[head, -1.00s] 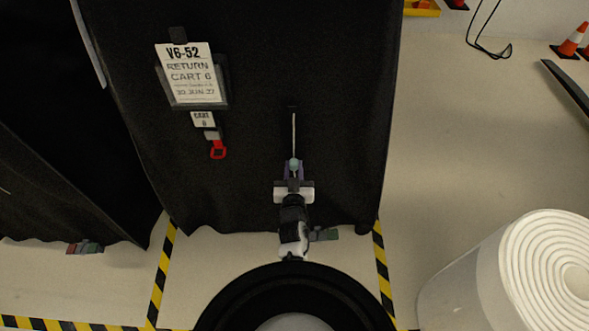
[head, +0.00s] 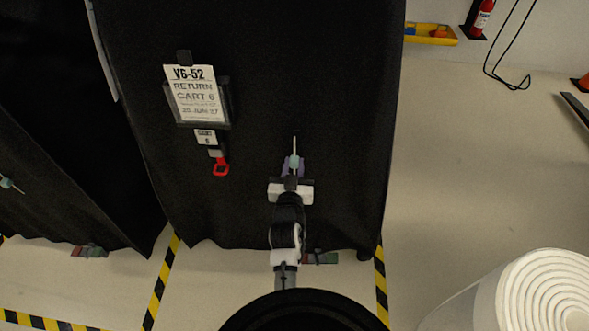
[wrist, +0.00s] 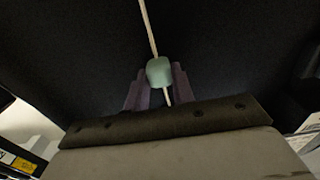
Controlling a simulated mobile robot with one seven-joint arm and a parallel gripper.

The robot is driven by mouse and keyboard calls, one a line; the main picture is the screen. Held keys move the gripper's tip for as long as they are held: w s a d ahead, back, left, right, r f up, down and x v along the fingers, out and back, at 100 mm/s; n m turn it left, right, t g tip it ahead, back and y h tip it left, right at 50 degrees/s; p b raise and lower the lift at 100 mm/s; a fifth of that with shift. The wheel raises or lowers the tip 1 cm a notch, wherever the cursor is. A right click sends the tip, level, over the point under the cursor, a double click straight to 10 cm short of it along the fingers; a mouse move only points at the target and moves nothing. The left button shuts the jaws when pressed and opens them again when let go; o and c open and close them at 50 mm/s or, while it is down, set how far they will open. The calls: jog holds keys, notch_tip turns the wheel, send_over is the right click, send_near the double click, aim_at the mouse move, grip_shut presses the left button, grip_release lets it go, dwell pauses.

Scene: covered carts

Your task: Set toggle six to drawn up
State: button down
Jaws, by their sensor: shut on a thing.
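Toggle six is a small pale green bead (head: 295,162) on a thin pale cord (head: 294,144), in front of the black cover (head: 340,90) of cart 6. My gripper (head: 293,165) has purple fingers and is shut on the toggle. In the wrist view the toggle (wrist: 159,71) sits between the fingertips (wrist: 160,80). The cord (wrist: 149,30) runs up from it, and a short tail shows below. In the head view a short length of cord shows above the toggle. The fingers partly hide the toggle's sides.
Another covered cart (head: 60,150) with a similar toggle (head: 8,184) stands at left. A white roll (head: 540,295) stands at lower right.

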jog(key=c, duration=1.2)
grip_release()
jog(key=shift+w+f, duration=0.15)
jog(key=shift+o, duration=0.2)
